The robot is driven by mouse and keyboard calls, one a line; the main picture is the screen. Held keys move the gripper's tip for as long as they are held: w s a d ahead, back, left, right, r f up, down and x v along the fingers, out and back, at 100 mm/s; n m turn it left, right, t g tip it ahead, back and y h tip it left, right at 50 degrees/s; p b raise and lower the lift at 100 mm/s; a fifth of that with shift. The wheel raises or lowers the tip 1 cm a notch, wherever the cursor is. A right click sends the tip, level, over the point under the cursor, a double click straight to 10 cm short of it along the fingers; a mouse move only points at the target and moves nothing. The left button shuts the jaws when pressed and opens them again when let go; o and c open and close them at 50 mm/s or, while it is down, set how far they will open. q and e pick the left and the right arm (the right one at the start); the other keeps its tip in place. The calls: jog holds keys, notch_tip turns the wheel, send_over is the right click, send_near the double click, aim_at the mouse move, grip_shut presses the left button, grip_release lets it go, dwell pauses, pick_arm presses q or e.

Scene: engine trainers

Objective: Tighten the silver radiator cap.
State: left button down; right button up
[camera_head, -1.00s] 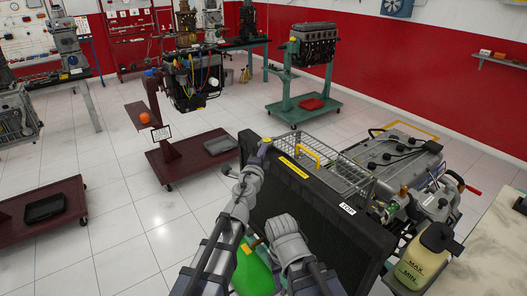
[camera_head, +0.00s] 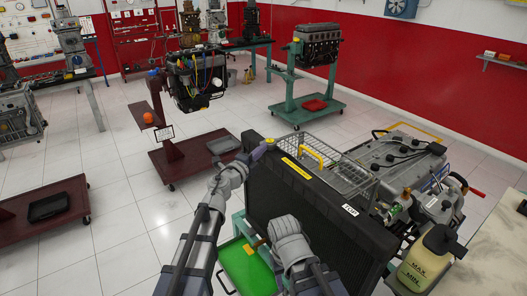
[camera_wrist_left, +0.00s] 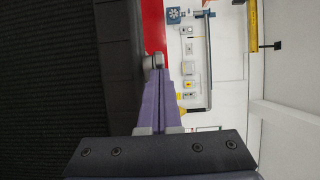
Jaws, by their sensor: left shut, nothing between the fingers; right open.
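The black radiator (camera_head: 305,205) stands upright in front of me, and it fills the left side of the left wrist view (camera_wrist_left: 50,90). The small silver radiator cap (camera_head: 268,142) is at its top left corner; it also shows in the left wrist view (camera_wrist_left: 152,60). My left gripper (camera_head: 257,152) is shut and empty, its purple fingertips right at the cap. I cannot tell whether they touch it. My right gripper (camera_head: 284,242) is low in front of the radiator, away from the cap. It is open, its fingers mostly hidden by its wrist.
A wire basket (camera_head: 340,172) sits behind the radiator's top edge. The engine (camera_head: 400,160) and a cream fluid bottle (camera_head: 425,262) stand to the right. A green tray (camera_head: 245,265) lies below my arms. The floor to the left is clear up to the dark red stands (camera_head: 185,165).

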pick_arm(q)
jog(key=m+g+h, duration=0.1)
jog(key=w+a+m+g+h, duration=0.1)
jog(key=m+g+h, duration=0.1)
jog(key=w+a+m+g+h, duration=0.1)
jog(key=h, duration=0.1)
jog(key=shift+w+m+g, duration=0.15)
jog(key=shift+m+g, duration=0.15)
jog(key=shift+g, duration=0.1)
jog(key=m+g+h, duration=0.1)
jog(key=w+m+g+h, duration=0.1)
jog(key=g, duration=0.1)
jog(key=m+g+h, duration=0.1)
jog(key=shift+w+a+m+g, duration=0.3)
jog(key=shift+w+g, duration=0.05)
jog(key=shift+g, duration=0.05)
jog(key=shift+s, duration=0.15)
jog(key=shift+w, duration=1.15)
